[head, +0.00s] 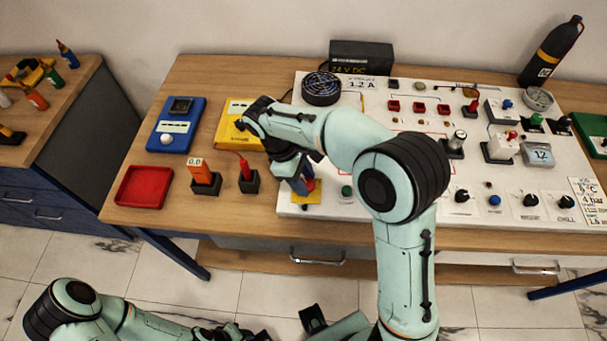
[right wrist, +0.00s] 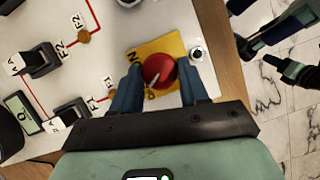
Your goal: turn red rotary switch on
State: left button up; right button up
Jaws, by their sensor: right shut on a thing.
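The red rotary switch (right wrist: 160,70) is a round red knob with a pale pointer line, on a yellow plate (right wrist: 142,54) with partly hidden lettering. In the right wrist view my right gripper (right wrist: 159,78) has its blue fingers on both sides of the knob, shut on it. In the head view the yellow plate (head: 313,197) lies at the white panel's front left. There the right gripper (head: 303,184) is over it, with a little red showing beside the fingers.
The white panel (head: 340,211) carries several switches, knobs and a round fan (head: 321,89). Left of it are a red tray (head: 143,187), a blue meter (head: 176,125), a yellow meter (head: 232,128) and two dark holders. A black bottle (head: 551,52) stands at the back right.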

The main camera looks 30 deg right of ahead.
jog(key=m+p, duration=0.1)
jog(key=m+g+y+p, duration=0.1)
jog(key=m, duration=0.1)
jog(key=shift+w+d+r+m, duration=0.15)
jog(key=shift+r+m, duration=0.05)
jog(key=shift+m, duration=0.1)
jog(key=m+y+p, duration=0.1)
jog(key=m, duration=0.2)
jog(key=shift+d+m+y+p, duration=0.1)
jog(key=shift+m+y+p, duration=0.2)
jog(key=shift+m, duration=0.1)
jog(key=m, duration=0.1)
jog(key=m+y, duration=0.1)
jog(key=m, duration=0.1)
jog(key=shift+d+f+m+p, duration=0.1)
jog(key=shift+d+m+p, duration=0.05)
jog(key=shift+m+p, duration=0.2)
pick_arm(q)
jog(key=w+r, duration=0.4)
jog(key=r, duration=0.2)
jog(key=shift+w+r, duration=0.25)
pick_arm(e)
jog(key=shift+d+m+y, duration=0.15)
jog(key=shift+m+y, duration=0.85)
jog(key=shift+m, duration=1.05)
jog(key=o, duration=1)
jog(key=shift+o, duration=0.2)
